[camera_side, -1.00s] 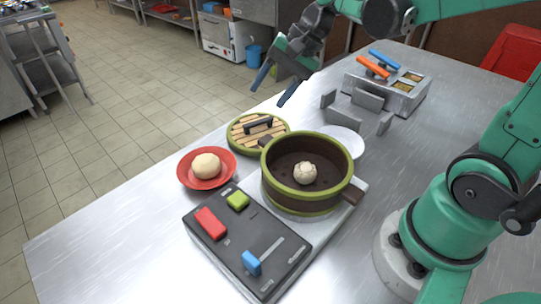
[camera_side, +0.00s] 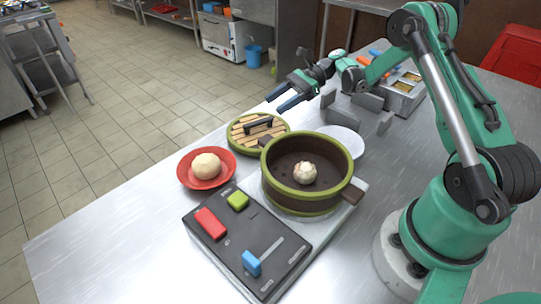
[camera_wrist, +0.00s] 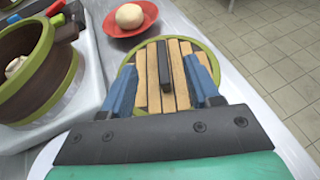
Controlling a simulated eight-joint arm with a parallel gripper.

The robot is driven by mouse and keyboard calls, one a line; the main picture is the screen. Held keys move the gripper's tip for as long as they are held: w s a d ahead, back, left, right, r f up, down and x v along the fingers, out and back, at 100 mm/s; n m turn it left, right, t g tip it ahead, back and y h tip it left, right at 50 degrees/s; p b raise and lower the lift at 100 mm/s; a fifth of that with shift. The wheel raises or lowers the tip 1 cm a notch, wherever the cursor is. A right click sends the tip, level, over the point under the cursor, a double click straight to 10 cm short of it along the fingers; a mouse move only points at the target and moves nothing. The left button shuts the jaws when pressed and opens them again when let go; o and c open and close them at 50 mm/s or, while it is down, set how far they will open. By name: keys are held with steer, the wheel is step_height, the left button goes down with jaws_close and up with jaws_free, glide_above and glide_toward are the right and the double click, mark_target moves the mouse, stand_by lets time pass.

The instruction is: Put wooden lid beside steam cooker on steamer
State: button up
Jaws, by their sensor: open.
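The wooden lid (camera_side: 257,133) lies flat on the table, with light slats, a green rim and a dark bar handle. It also shows in the wrist view (camera_wrist: 153,79), between and beyond my fingers. The steamer pot (camera_side: 310,190), brown with green bands, stands on the cooker beside the lid, open at the top. A white bun (camera_side: 306,173) sits inside it. My gripper (camera_side: 281,99) is open and empty, above and behind the lid. In the wrist view, my gripper (camera_wrist: 165,92) has a finger on each side of the lid's handle, apart from it.
A red plate (camera_side: 184,180) with a dough ball (camera_side: 206,166) stands left of the lid. A control panel (camera_side: 245,240) with coloured controls is in front. A white plate (camera_side: 343,139) and grey metal holders (camera_side: 367,99) are behind the pot.

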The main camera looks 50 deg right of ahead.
mark_target(260, 121)
steer(key=shift+f, duration=0.85)
steer(key=shift+a+f, duration=0.2)
steer(key=x, duration=0.4)
steer(key=shift+w+a+f, duration=0.1)
steer(key=shift+w+a, duration=0.05)
steer(key=shift+a, duration=0.15)
jaws_close()
